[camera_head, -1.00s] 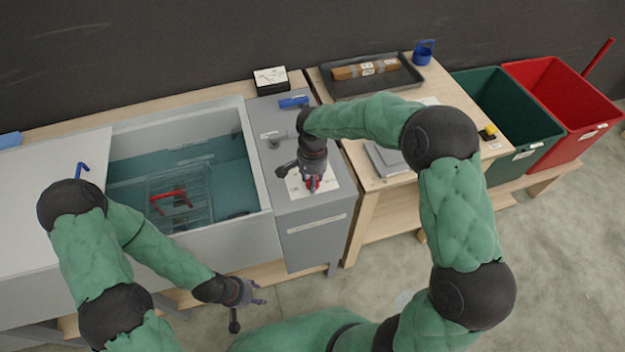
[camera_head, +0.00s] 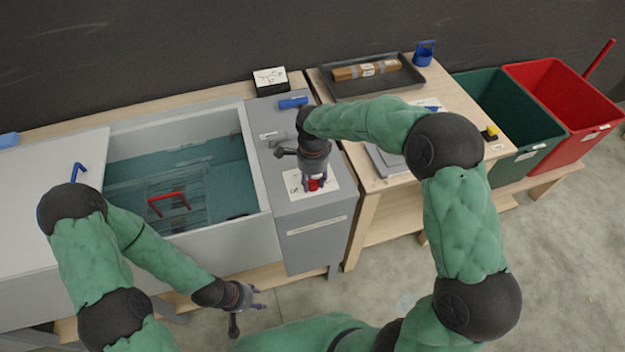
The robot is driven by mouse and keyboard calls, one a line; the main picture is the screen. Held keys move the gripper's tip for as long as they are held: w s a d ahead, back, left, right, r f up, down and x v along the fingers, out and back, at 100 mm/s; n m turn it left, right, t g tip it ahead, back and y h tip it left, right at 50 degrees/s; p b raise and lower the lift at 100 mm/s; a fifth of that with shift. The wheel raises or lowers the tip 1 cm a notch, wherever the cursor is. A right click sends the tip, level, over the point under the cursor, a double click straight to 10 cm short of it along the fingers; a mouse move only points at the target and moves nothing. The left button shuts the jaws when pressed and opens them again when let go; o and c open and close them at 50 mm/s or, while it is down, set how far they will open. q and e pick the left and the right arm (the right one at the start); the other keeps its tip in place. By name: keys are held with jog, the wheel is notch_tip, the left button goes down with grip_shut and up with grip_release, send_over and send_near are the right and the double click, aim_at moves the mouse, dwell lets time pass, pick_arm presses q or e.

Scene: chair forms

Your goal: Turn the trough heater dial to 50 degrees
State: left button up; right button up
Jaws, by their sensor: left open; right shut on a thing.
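The heater dial (camera_head: 314,185) is a small red knob on a white dial plate (camera_head: 295,187) on top of the grey heater cabinet (camera_head: 284,220). My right gripper (camera_head: 315,186) points down over the plate and is shut on the dial; its fingers partly hide the knob. The dial markings are too small to read. The trough (camera_head: 245,215) of blue-green water stands left of the cabinet, with a wire rack and a red handle (camera_head: 169,204) in it. My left gripper (camera_head: 259,298) is open and empty in front of the trough.
A blue-handled item (camera_head: 293,102) lies at the back of the cabinet. A wooden table to the right bears a dark tray (camera_head: 345,91) with a brown bundle. Green (camera_head: 545,150) and red (camera_head: 590,137) bins stand further right. Free floor lies in front.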

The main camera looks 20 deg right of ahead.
aim_at(312, 180)
dwell(0.4)
jog(key=o, duration=1.2)
jog(key=shift+c, duration=0.2)
notch_tip(312, 180, up, 12)
